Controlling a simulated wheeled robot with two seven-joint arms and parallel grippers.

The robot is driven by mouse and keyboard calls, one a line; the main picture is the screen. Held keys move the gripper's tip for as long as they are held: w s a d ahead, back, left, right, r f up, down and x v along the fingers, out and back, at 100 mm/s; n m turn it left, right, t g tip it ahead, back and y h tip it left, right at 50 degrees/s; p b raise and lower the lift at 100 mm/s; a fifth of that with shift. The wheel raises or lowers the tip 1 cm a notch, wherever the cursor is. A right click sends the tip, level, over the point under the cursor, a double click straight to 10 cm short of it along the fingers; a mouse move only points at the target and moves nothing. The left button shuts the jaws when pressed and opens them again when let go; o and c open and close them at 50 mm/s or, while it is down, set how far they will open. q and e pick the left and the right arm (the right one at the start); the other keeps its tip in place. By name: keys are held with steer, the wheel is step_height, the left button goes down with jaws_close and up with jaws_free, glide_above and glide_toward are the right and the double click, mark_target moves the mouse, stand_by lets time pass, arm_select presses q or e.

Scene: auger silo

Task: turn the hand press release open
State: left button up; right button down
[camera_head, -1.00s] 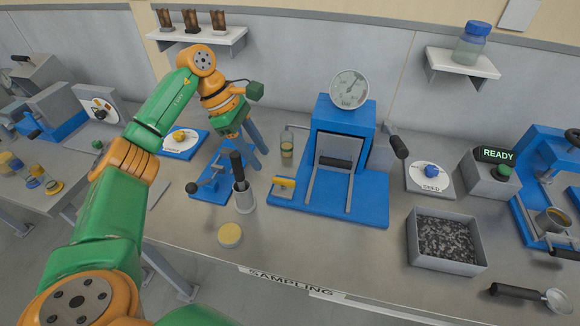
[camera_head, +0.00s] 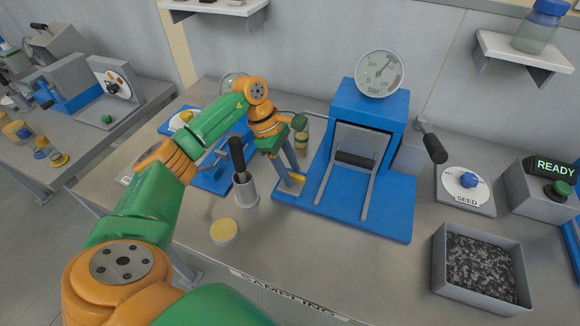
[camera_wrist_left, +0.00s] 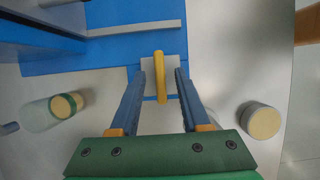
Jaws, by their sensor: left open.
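The hand press (camera_head: 368,110) is a blue frame with a round gauge (camera_head: 382,74) on top and a grey gate with a dark bar in front. Its release is a small yellow lever (camera_head: 298,178) at the left edge of the blue base, partly hidden by my fingers. My left gripper (camera_head: 293,176) is over it. In the left wrist view the yellow lever (camera_wrist_left: 160,78) sits on a pale plate between the two fingers of my left gripper (camera_wrist_left: 160,78), with a gap on each side. The gripper is open. My right gripper is not in view.
A grey cup (camera_head: 246,190) with a dark handle and a yellow-lidded pot (camera_head: 224,231) stand left of the press. A tray of dark grains (camera_head: 482,265) is at the right. The bench front is clear.

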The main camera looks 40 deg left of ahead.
arm_select(q)
jaws_close()
steer(key=shift+n, duration=0.3)
steer(key=n, duration=0.2)
steer(key=n+t+b, duration=0.1)
steer(key=shift+s+n+t+y, duration=0.15)
steer(key=shift+n+t+y, duration=0.15)
steer(key=shift+n, duration=0.1)
steer(key=n+t+y+b, duration=0.1)
steer(key=n, duration=0.3)
steer(key=shift+d+f, duration=0.1)
steer(key=shift+d, duration=0.05)
steer(key=n+y+b, duration=0.1)
steer(key=n, duration=0.1)
steer(key=n+t+b, duration=0.1)
steer(key=n, duration=0.2)
steer(key=shift+d+y, duration=0.15)
steer(key=shift+y, duration=0.25)
steer(key=shift+s+d+n+y+b, duration=0.1)
steer(key=shift+n+y+b, duration=0.75)
steer(key=shift+n, duration=1.35)
